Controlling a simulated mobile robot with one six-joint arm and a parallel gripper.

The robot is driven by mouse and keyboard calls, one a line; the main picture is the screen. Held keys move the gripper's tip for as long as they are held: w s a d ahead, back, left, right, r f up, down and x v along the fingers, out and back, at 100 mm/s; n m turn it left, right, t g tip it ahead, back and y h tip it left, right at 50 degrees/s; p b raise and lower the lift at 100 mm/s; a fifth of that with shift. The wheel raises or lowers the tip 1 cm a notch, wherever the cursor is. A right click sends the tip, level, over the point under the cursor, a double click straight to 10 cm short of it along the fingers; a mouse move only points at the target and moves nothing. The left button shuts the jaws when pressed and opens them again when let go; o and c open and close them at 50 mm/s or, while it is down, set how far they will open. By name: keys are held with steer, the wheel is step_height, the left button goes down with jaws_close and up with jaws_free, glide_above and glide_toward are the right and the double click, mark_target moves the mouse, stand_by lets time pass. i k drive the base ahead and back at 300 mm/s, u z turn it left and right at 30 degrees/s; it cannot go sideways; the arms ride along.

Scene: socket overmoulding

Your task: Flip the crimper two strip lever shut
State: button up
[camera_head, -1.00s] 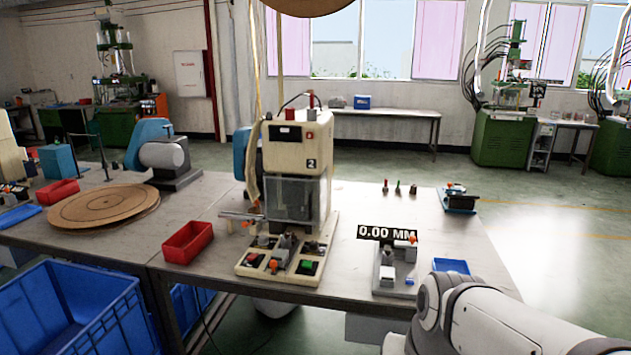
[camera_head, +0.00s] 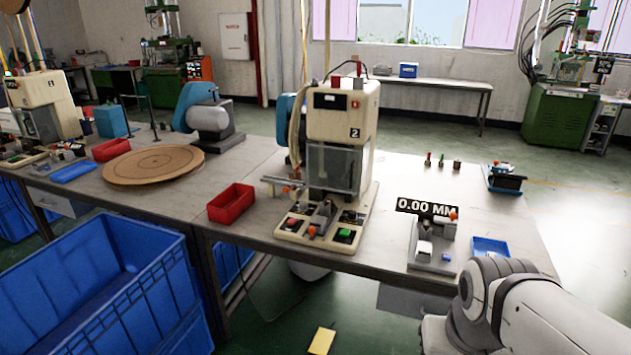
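Crimper two (camera_head: 343,120) is a cream machine marked "2" with a clear guard, standing on the table near the middle of the view. A thin horizontal bar with small orange parts (camera_head: 283,183) sticks out at its left side. An orange-knobbed part (camera_head: 312,231) stands on its front base between a red and a green button. I cannot tell which of these is the strip lever, or whether it is open or shut. Only links of my arm show at the lower right, well apart from the crimper. My gripper is out of view.
A red bin (camera_head: 231,204) stands left of the crimper. A gauge fixture (camera_head: 433,245) under a "0.00 MM" sign and a blue tray (camera_head: 490,247) are to its right. A large blue crate (camera_head: 95,275) is at the lower left. A round board (camera_head: 153,165) lies farther left.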

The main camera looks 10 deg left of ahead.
mark_target(285, 189)
steer(key=k, duration=1.35)
steer(key=u, duration=0.5)
steer(key=i, duration=0.9)
steer(key=u, duration=0.55)
steer(key=i, duration=1.65)
steer(key=z, duration=0.7)
steer(key=i, duration=0.85)
steer(key=z, duration=0.6)
steer(key=k, duration=0.9)
steer(key=z, duration=0.2)
steer(key=i, duration=0.2)
steer(key=u, duration=0.05)
